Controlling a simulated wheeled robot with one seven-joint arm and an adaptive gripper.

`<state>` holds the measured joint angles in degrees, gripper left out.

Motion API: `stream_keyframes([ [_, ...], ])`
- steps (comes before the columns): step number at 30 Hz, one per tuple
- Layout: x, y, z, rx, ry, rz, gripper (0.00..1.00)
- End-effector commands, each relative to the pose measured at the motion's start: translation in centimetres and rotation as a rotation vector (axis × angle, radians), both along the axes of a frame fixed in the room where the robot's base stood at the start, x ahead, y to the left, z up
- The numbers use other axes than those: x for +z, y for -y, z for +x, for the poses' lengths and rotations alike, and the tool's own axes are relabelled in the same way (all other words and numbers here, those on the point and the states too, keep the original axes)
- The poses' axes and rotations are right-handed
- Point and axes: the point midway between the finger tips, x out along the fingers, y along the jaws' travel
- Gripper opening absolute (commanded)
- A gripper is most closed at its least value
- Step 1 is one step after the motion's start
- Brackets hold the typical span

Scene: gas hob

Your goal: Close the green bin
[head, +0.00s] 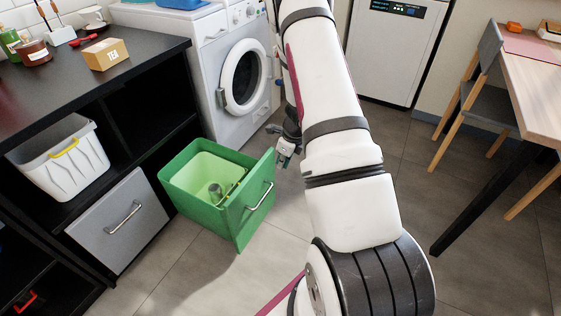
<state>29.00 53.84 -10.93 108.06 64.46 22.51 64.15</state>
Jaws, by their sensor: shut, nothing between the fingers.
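The green bin (248,218) is a drawer with a silver bar handle on its front, low in the black shelf unit. It stands pulled out over the floor. A lighter green inner container (204,170) with something grey in it shows inside. My gripper (282,160) is just beyond the bin's front panel, at its upper right corner, partly hidden behind my arm. Its fingers look shut and hold nothing. I cannot tell whether it touches the panel.
A grey drawer (112,222) beside the bin is shut. A white basket (62,170) sits on the shelf above it. A washing machine (222,103) stands behind the bin. A chair (478,105) and table (533,75) are at right. The floor in front is clear.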

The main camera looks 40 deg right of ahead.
Motion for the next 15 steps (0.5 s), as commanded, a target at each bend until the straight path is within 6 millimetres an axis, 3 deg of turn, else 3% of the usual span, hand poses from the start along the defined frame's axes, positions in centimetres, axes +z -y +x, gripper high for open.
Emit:
stream_keyframes([
  [1,-1.5,-0.1,0.2,0.001,-0.003,0.002,0.0],
  [9,-6.4,-0.6,1.4,0.001,-0.002,0.001,0.0],
  [15,-5.8,-1.6,4.1,0.006,0.0,-0.001,0.0],
])
